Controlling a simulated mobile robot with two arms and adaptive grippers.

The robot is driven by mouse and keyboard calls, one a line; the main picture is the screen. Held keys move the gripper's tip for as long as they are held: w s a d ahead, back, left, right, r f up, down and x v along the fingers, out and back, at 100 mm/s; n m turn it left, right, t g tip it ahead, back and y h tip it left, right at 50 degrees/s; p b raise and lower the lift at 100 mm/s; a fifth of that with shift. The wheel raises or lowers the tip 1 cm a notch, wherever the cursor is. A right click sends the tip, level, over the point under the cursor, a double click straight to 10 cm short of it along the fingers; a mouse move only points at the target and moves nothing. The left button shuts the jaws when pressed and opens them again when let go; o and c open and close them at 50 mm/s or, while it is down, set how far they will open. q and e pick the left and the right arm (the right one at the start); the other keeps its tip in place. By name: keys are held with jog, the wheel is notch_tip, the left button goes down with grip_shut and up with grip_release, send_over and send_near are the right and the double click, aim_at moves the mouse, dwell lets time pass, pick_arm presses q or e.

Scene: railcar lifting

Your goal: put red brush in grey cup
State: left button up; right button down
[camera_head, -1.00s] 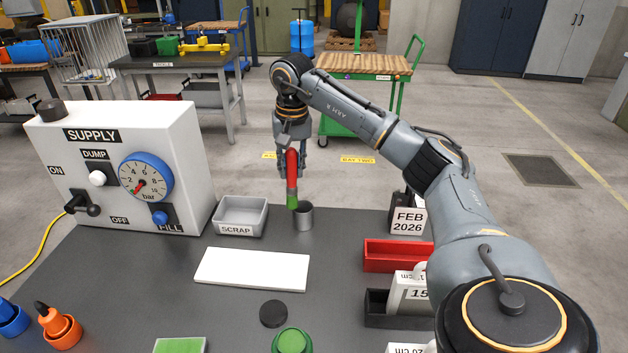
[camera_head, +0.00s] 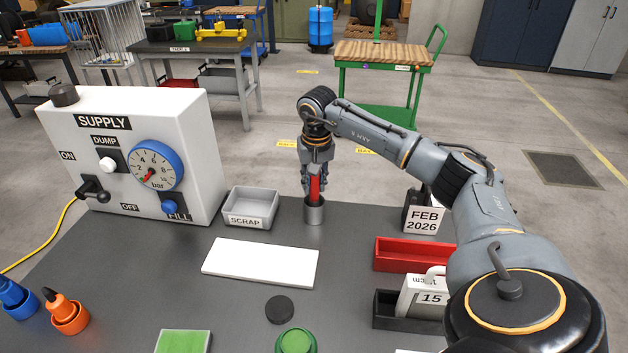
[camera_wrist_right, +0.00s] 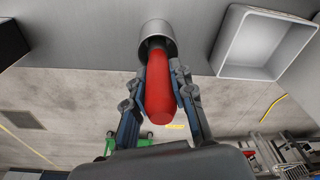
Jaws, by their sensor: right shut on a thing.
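The red brush (camera_head: 315,188) is upright in my right gripper (camera_head: 315,185), which is shut on its red handle. Its lower end is inside the mouth of the grey cup (camera_head: 314,213), hidden by the cup wall. In the right wrist view the red handle (camera_wrist_right: 160,92) lies between both fingers of the gripper (camera_wrist_right: 160,85), and its far end enters the grey cup (camera_wrist_right: 157,30). I cannot tell whether the brush touches the cup bottom. My left gripper is not in view.
The grey SCRAP tray (camera_head: 250,207) stands left of the cup. A white board (camera_head: 260,263) lies in front. The SUPPLY box (camera_head: 140,160) is at left. A FEB 2026 block (camera_head: 423,219) and a red tray (camera_head: 408,255) are at right, below my right arm.

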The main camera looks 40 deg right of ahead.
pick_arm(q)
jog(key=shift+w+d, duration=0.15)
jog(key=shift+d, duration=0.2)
pick_arm(e)
jog(key=shift+f, duration=0.1)
jog(key=c, duration=1.1)
grip_release()
jog(key=shift+c, duration=0.2)
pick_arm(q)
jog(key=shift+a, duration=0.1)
pick_arm(e)
jog(key=shift+r, duration=0.3)
jog(key=r, duration=0.4)
jog(key=s+r+b, duration=0.1)
jog(key=r, duration=0.6)
jog(key=shift+s+a+r+b, duration=0.15)
jog(key=shift+a+r+b, duration=0.15)
jog(key=shift+b, duration=0.1)
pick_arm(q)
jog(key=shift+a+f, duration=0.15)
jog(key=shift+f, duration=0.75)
pick_arm(e)
jog(key=shift+f, duration=0.1)
